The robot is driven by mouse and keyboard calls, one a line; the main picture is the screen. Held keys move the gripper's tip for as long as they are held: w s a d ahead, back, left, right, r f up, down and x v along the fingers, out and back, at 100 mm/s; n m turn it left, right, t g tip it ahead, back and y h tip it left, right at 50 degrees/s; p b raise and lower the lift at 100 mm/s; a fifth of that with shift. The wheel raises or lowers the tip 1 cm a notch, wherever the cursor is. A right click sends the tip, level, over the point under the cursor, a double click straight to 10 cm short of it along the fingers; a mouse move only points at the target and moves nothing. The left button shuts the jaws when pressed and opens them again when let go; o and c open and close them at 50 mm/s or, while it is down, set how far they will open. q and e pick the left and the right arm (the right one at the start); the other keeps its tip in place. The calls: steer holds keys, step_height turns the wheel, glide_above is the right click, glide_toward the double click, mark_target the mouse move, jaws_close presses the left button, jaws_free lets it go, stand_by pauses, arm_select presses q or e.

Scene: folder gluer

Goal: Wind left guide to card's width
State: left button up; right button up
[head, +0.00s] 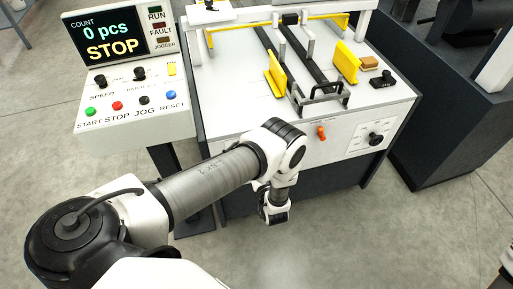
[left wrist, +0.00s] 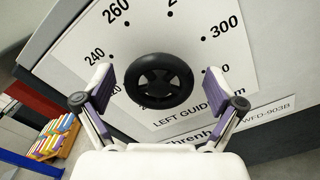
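The black left-guide handwheel (left wrist: 158,80) fills the middle of the left wrist view, in front of a white dial plate (left wrist: 190,38) marked 240, 260 and 300 and labelled LEFT GUIDE. Part of the scale is hidden by the wheel and fingers. My left gripper (left wrist: 160,90) is open, one finger on each side of the wheel, with gaps to it. In the head view my left gripper (head: 274,210) is low before the machine's front; the wheel is hidden there. The yellow left guide (head: 274,76) stands on the machine top.
A yellow right guide (head: 346,62) stands across the bed, beside a brown block (head: 369,63). The machine front has an orange knob (head: 321,133) and a black knob (head: 375,139). A control panel (head: 130,92) at left reads 0 pcs, STOP. The floor in front is clear.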

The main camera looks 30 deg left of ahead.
arm_select(q)
steer(key=v, duration=1.2)
steer(key=s+a+f+m+g+h, duration=0.2)
steer(key=a+m+g+h, duration=0.15)
steer(key=m, duration=0.75)
steer(key=s+a+f+m+g+h, duration=0.2)
steer(key=m+h, duration=0.3)
steer(key=m, duration=0.6)
steer(key=s+d+r+m+g+h, duration=0.2)
steer(key=s+m+g, duration=0.1)
steer(key=s+m, duration=0.5)
steer(key=s+d+r+m+g+h, duration=0.2)
steer(key=s+r+m+g+h, duration=0.1)
steer(key=s+m, duration=0.5)
steer(key=shift+s+d, duration=0.3)
steer(key=shift+d, duration=0.1)
